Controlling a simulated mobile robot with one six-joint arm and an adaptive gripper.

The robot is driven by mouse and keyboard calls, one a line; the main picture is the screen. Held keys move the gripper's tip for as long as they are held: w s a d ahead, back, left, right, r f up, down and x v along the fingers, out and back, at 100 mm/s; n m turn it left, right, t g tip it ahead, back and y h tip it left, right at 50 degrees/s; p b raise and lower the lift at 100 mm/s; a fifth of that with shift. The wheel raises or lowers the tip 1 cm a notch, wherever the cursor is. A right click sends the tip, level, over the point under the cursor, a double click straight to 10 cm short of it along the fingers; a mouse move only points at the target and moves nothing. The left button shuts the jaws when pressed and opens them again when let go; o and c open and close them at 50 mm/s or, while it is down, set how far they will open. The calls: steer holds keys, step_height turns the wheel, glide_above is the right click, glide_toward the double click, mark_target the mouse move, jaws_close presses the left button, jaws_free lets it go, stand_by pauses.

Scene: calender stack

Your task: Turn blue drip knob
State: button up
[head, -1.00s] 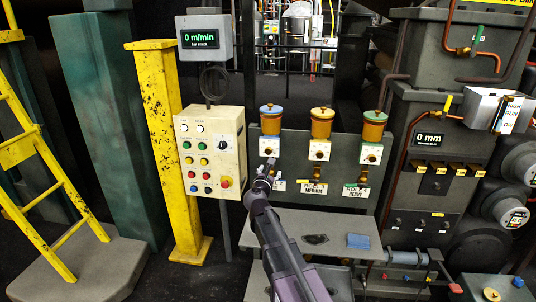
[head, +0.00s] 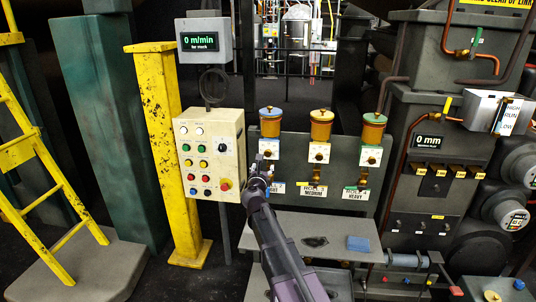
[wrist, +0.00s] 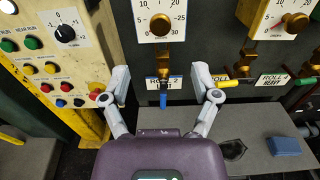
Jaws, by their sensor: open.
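The left oiler (head: 270,122) has a blue lid and a white dial; its dial also shows in the wrist view (wrist: 160,18). Below the dial, a brass valve (wrist: 164,58) carries a blue drip knob (wrist: 163,99), which hangs down in front of the blue-striped label (wrist: 148,83). My gripper (wrist: 161,80) is open, with one finger left and one right of the blue knob. Neither finger visibly touches it.
The neighbouring oiler (head: 320,126) has a yellow knob (wrist: 228,84) close to my right finger. A cream button panel (head: 210,155) stands just left of my gripper. A grey shelf (head: 300,228) with a blue block (head: 358,243) lies below.

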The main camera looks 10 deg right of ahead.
mark_target(268, 153)
steer(key=x, duration=1.2)
jaws_close()
